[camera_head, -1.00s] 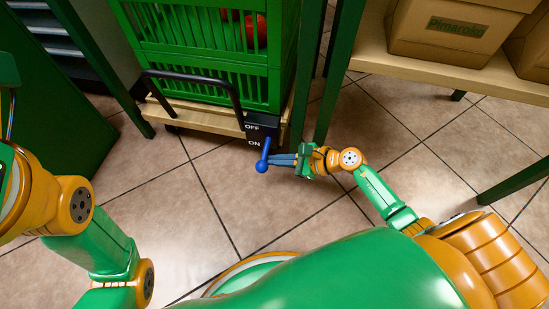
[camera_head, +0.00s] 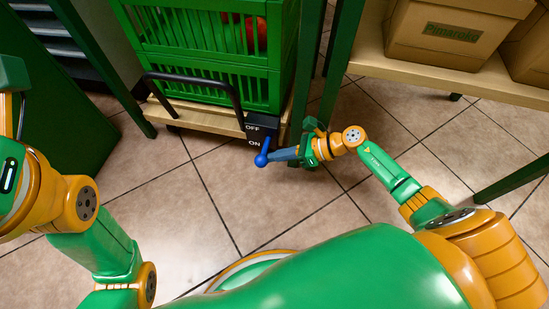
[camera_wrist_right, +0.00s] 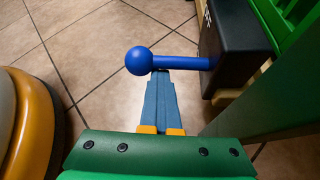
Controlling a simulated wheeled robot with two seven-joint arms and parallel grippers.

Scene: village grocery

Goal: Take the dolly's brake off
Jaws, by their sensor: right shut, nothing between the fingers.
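The dolly (camera_head: 206,123) is a low wooden platform with a black push handle (camera_head: 188,76). At its front right corner is a black brake box (camera_head: 262,128) marked OFF above and ON below. A blue lever with a ball end (camera_head: 262,159) sticks out of it beside the ON mark. The lever (camera_wrist_right: 183,63) also shows in the right wrist view. My right gripper (camera_head: 274,155) is shut and empty, its fingertips (camera_wrist_right: 160,76) right at the lever beside the ball. They seem to touch it. My left arm is at the left edge, its fingers out of view.
Green crates (camera_head: 205,82) with red contents stand stacked on the dolly. A green post (camera_head: 340,65) and a wooden shelf (camera_head: 440,70) with cardboard boxes (camera_head: 440,38) stand to the right. The tiled floor (camera_head: 190,205) in front is clear.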

